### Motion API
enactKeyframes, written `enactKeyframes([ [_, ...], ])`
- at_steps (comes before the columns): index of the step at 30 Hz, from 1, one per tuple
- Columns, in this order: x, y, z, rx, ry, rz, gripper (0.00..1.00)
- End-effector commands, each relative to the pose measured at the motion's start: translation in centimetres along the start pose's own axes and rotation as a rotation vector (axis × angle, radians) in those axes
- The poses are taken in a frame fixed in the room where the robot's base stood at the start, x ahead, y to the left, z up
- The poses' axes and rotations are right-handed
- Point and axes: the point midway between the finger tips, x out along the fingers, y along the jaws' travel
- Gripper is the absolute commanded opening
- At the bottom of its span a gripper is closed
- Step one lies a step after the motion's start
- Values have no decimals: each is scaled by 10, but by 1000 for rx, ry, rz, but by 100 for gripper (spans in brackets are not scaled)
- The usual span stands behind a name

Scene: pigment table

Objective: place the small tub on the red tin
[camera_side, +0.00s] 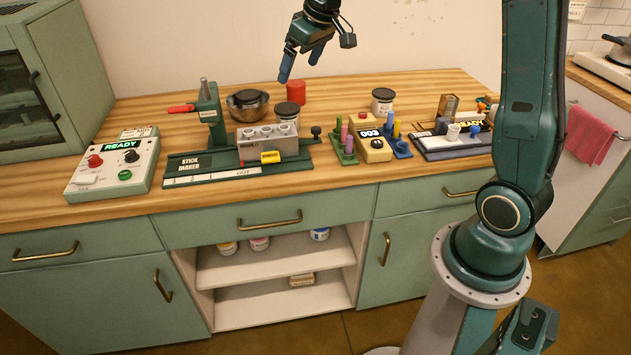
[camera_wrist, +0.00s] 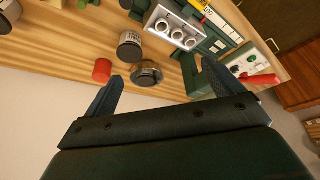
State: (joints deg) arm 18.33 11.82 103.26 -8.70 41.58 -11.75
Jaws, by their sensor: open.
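The red tin (camera_side: 296,92) stands upright on the wooden counter near the wall, with nothing on it. It also shows in the wrist view (camera_wrist: 102,70), left of the fingers. A white tub with a dark lid (camera_side: 287,112) stands just in front of it; it also shows in the wrist view (camera_wrist: 130,46). A similar lidded tub (camera_side: 382,100) stands farther right on the counter. I cannot tell which of the two is the small tub. My gripper (camera_side: 301,67) is open and empty, in the air above the back of the counter; its fingers also show in the wrist view (camera_wrist: 153,75).
A dark metal bowl (camera_side: 248,104) sits left of the red tin. A green press (camera_side: 209,115) with a red handle and a grey block with round wells (camera_side: 268,142) stand in front. Coloured racks (camera_side: 372,140) lie to the right. The back counter between red tin and right tub is clear.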

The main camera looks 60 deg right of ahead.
Motion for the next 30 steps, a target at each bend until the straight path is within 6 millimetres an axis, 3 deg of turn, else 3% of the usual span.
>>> enactKeyframes([
  [6, -50, -38, 35, -6, 16, 3, 92],
  [15, -100, -79, 98, -4, 35, 3, 92],
  [24, -129, -106, 171, 2, 57, -2, 92],
  [30, -136, -116, 218, 7, 69, -9, 92],
])
